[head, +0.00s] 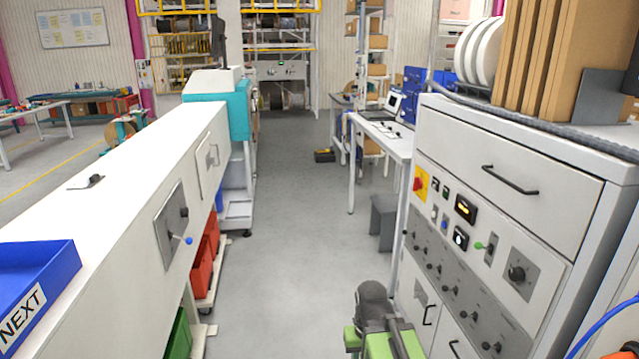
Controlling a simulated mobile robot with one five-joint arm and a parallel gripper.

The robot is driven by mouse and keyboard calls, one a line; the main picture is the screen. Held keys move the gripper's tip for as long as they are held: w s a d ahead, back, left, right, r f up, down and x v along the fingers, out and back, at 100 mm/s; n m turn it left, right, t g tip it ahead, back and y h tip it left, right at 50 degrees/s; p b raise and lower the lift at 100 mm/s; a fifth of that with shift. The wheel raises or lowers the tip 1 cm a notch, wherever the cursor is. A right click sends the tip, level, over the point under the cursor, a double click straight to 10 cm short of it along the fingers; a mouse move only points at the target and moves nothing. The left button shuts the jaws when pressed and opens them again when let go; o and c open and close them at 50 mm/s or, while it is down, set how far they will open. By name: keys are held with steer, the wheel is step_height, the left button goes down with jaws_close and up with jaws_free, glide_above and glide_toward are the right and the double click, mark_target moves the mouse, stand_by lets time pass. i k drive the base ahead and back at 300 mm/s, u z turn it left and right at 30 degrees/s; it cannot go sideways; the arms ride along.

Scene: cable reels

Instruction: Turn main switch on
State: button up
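A red rotary switch on a yellow plate (420,184), which looks like the main switch, sits at the upper left of the grey control cabinet's front (560,215), on the right. Its knob is too small to read its position. Part of my arm, green and dark grey, shows at the bottom right of centre, in front of the cabinet and apart from the switch. My gripper's fingers cannot be made out.
Beside the switch are small buttons, a lit display (465,208) and a green-tipped lever (485,246). Several dark knobs sit below. A long white bench (120,180) with a blue tray (62,262) stands left. The grey floor aisle (285,200) between is mostly clear.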

mark_target(418, 184)
steer(key=i, duration=2.55)
steer(key=u, duration=1.65)
